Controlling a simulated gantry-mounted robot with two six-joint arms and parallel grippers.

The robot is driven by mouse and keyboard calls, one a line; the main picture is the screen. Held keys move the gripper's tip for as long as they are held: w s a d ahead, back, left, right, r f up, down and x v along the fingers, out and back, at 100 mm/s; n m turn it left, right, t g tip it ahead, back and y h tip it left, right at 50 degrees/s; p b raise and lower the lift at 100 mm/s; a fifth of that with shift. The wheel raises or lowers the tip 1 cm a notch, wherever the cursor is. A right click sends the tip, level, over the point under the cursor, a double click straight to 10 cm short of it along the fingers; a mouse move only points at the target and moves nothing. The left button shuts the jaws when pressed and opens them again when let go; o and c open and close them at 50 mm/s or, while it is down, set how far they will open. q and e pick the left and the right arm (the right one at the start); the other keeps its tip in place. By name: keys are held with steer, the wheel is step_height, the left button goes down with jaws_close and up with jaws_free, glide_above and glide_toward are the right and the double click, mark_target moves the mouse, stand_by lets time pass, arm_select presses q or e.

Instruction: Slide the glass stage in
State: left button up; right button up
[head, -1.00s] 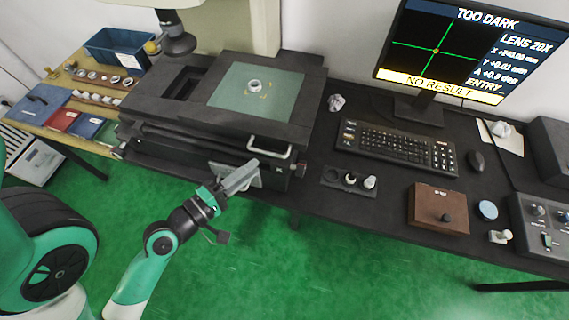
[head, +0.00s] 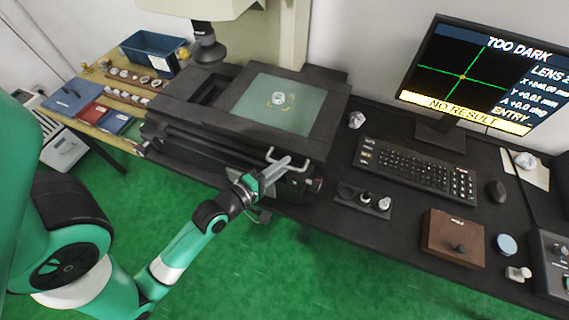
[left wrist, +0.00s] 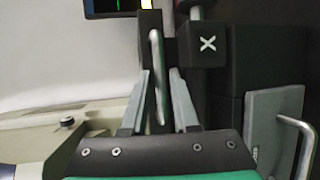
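The glass stage is a greenish glass plate (head: 262,110) in a black frame on the measuring machine, with a small metal ring (head: 278,98) on the glass. A pale U-shaped handle (head: 270,153) sticks out from the stage's front edge. My left gripper (head: 284,166) is at this handle, in front of the stage. In the left wrist view, the handle (left wrist: 157,60) stands between the two fingers of my left gripper (left wrist: 159,90). Gaps show beside the bar, so the fingers look open around it. My right gripper is not in view.
The monitor (head: 470,75) reads "TOO DARK" and "NO RESULT". A keyboard (head: 417,168), a small black holder (head: 362,199) and a brown box (head: 453,238) lie on the dark table to the right. The lens column (head: 207,45) hangs above the stage's left part. Trays and a blue bin (head: 152,52) stand at left.

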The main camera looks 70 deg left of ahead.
arm_select(q)
steer(key=shift+w+a+f, duration=0.1)
steer(key=shift+w+a, duration=0.15)
steer(key=shift+w, duration=0.25)
jaws_close()
stand_by(1.1)
